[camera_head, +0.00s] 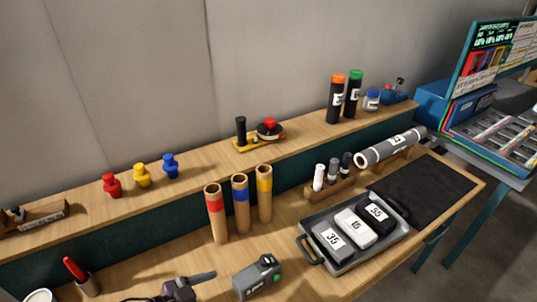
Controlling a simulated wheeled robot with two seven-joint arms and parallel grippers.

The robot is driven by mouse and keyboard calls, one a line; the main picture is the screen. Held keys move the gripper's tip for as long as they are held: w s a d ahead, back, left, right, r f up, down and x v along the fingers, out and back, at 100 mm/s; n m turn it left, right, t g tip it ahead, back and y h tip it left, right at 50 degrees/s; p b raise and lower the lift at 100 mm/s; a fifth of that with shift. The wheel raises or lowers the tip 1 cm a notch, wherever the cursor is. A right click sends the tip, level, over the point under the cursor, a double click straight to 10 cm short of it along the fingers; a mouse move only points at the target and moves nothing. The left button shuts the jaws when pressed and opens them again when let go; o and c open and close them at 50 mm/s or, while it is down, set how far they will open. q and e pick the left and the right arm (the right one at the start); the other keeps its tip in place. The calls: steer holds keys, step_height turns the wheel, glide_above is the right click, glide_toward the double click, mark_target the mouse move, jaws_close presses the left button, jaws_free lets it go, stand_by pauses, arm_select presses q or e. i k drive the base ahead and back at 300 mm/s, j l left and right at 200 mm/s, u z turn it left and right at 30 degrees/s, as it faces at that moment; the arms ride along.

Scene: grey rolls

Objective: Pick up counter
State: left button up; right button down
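A grey boxy device with a green button and small markings (258,278) sits at the front edge of the bench; it may be the counter, but I cannot tell for sure. A small yellow-based device with a black post and a red knob (268,130) stands on the raised back shelf. Neither of my grippers shows in the head view, and nothing is seen touching these devices.
A grey tray (310,240) holds blocks marked with numbers. Left of it stand three tubes with red (216,205), blue and yellow bands. A dark tool (185,287) lies left of the grey device. A large grey roll (390,147) rests behind a black mat (428,190).

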mark_target(254, 277)
steer(key=k+j, duration=0.1)
steer(key=k, duration=0.55)
steer(key=k+j, duration=0.15)
steer(key=k, duration=0.5)
